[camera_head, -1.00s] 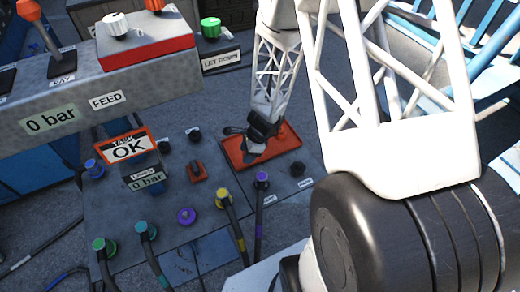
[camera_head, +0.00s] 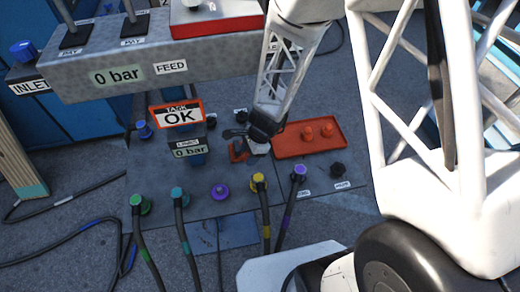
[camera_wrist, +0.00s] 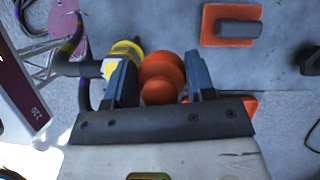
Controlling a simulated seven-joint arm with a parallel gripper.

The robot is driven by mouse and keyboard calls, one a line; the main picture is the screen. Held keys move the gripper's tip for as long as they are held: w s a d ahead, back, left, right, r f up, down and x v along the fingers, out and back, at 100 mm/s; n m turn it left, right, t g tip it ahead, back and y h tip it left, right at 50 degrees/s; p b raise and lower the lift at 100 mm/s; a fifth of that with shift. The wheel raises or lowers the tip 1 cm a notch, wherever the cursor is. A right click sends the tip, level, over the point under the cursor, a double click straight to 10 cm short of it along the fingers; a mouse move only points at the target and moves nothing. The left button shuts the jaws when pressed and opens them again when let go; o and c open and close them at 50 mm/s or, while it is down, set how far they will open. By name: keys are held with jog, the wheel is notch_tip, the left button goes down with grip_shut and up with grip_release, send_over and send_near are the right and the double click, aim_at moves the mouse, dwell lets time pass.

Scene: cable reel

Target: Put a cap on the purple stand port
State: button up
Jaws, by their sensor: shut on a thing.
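My gripper (camera_head: 257,150) is over the grey panel, left of the orange tray (camera_head: 338,147). In the wrist view, its two dark fingers (camera_wrist: 160,88) are shut on a round orange cap (camera_wrist: 160,68) with a knob. In the head view, the held cap is not clearly seen. The purple stand port (camera_head: 220,191) is on the panel, below and left of my gripper; no cap or hose shows on it.
A yellow hose connector (camera_head: 258,182) stands beside the purple port, and also shows by the left finger in the wrist view (camera_wrist: 124,52). A purple-topped hose (camera_head: 299,172) is to its right, teal (camera_head: 178,194) and green (camera_head: 138,203) hoses to its left.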

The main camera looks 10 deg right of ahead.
jog(key=s+a+r+n, duration=0.1)
jog(key=s+a+n, duration=0.1)
jog(key=a, duration=0.4)
jog(key=s+a+r+n+g, duration=0.1)
jog(key=s+a, duration=0.3)
jog(key=a, duration=0.2)
jog(key=shift+s+a+r+n+g, duration=0.3)
jog(key=shift+s+a+n, duration=0.05)
jog(key=shift+a+n, duration=0.05)
jog(key=shift+f, duration=0.2)
jog(key=shift+f, duration=4.2)
jog(key=shift+f, duration=0.35)
jog(key=o, duration=1.1)
jog(key=shift+r, duration=0.1)
jog(key=shift+v, duration=3.85)
